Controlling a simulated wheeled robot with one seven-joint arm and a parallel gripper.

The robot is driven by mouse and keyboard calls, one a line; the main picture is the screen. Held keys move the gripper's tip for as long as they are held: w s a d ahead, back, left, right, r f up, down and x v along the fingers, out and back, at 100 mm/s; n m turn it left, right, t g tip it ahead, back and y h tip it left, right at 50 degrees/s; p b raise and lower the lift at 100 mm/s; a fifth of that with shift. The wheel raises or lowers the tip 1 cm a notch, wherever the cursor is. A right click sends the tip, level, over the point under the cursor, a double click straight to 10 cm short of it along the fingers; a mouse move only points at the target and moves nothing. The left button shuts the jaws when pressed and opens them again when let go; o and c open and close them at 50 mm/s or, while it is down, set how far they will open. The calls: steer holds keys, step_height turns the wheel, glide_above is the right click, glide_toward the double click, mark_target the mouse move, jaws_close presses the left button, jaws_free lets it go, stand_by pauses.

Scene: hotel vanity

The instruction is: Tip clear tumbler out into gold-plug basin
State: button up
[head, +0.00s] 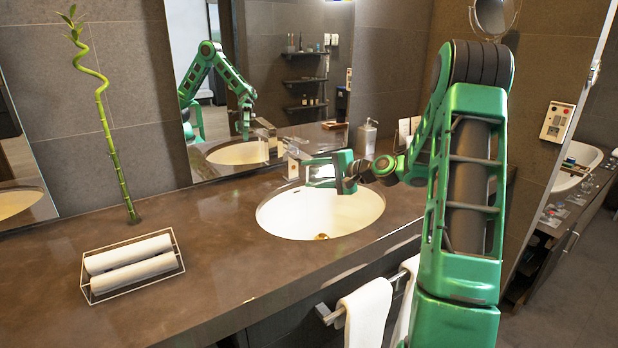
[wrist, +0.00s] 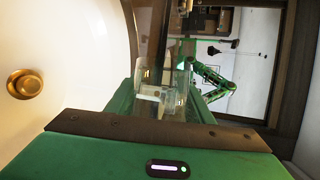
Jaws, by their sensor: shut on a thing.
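The white oval basin (head: 290,218) is set in the dark counter, with a gold plug (head: 321,237) at its bottom. The plug (wrist: 25,84) also shows at the left of the wrist view. My gripper (head: 318,173) is over the back part of the basin, above its rim level. It is shut on the clear tumbler (wrist: 165,97), seen between the fingers in the wrist view. The wrist view is turned sideways, with the basin to its left and the mirror to its right. The tumbler's exact tilt and contents are hard to tell.
A tap (head: 293,160) stands behind the basin, close to my gripper. A soap dispenser (head: 366,139) is at the back right. A wire basket (head: 90,293) with rolled towels and a bamboo stalk (head: 117,160) are at the left. The counter between basket and basin is clear.

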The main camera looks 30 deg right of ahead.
mark_target(324, 167)
steer(key=n+h, duration=0.1)
steer(key=r+n+h, duration=0.1)
steer(key=n, duration=0.1)
steer(key=shift+g, duration=0.3)
steer(key=n+h, duration=0.1)
steer(key=f+n+h, duration=0.1)
steer(key=n+h, duration=0.1)
steer(key=shift+s+a+h, duration=0.1)
steer(key=shift+a+h, duration=0.05)
steer(key=shift+h, duration=0.15)
steer(key=shift+d+r+n+h, duration=0.2)
steer(key=shift+d+n+h, duration=0.55)
steer(key=shift+d+n, duration=0.1)
steer(key=shift+d+r+n+h, duration=0.15)
steer(key=shift+d+n+h, duration=0.55)
steer(key=shift+n, duration=0.1)
steer(key=shift+d+r+n+h, duration=0.2)
steer(key=shift+d+n+h, duration=0.55)
steer(key=shift+d+n, duration=0.1)
